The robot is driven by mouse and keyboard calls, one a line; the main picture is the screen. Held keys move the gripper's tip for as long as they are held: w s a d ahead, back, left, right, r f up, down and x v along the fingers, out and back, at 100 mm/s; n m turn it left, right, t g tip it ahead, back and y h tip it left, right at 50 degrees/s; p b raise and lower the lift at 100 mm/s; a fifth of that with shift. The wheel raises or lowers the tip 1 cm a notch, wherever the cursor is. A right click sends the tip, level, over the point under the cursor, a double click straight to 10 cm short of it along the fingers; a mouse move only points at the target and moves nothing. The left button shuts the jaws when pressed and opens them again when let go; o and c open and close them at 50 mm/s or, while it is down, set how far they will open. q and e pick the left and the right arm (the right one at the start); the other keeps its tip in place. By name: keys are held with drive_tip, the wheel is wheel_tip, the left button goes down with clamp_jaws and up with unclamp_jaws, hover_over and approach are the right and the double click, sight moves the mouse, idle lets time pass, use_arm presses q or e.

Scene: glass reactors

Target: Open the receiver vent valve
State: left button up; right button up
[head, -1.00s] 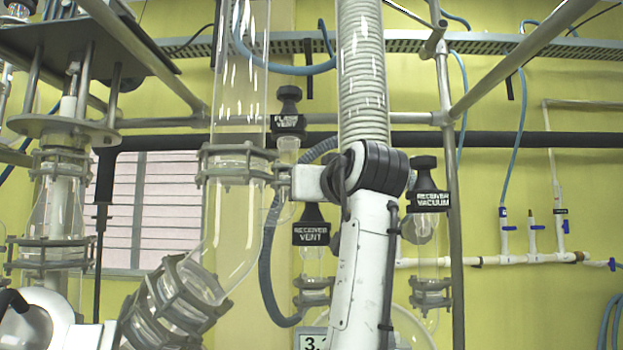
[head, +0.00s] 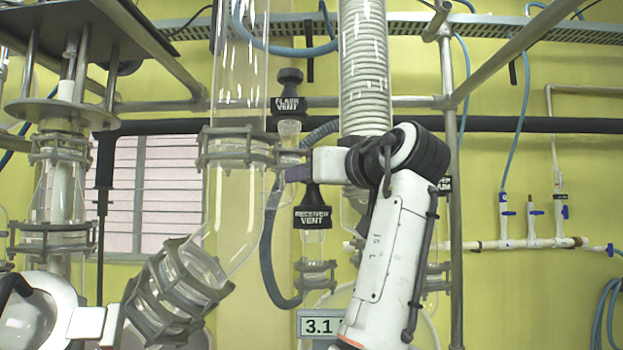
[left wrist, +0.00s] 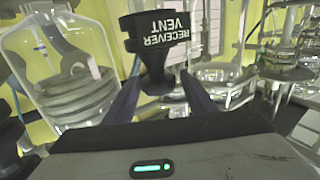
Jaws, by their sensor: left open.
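The receiver vent valve (head: 312,217) has a black cap and a black label plate on a clear glass stem, left of my white arm in the head view. It stands upright. In the left wrist view the valve (left wrist: 160,38) appears upside down, its narrow cap toward me. My left gripper (left wrist: 160,86) is open, with one dark finger on each side of the cap. I cannot tell whether either finger touches it. In the head view the gripper (head: 298,174) shows as a small dark purple part just above the cap. My right gripper does not show.
The flash vent valve (head: 288,105) stands above and behind. A wide glass pipe (head: 232,210) with grey clamps is close on the left. A metal upright (head: 453,220) and the partly hidden receiver vacuum valve (head: 444,184) are right.

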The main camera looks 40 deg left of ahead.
use_arm(q)
drive_tip(key=v, duration=0.7)
idle(0.5)
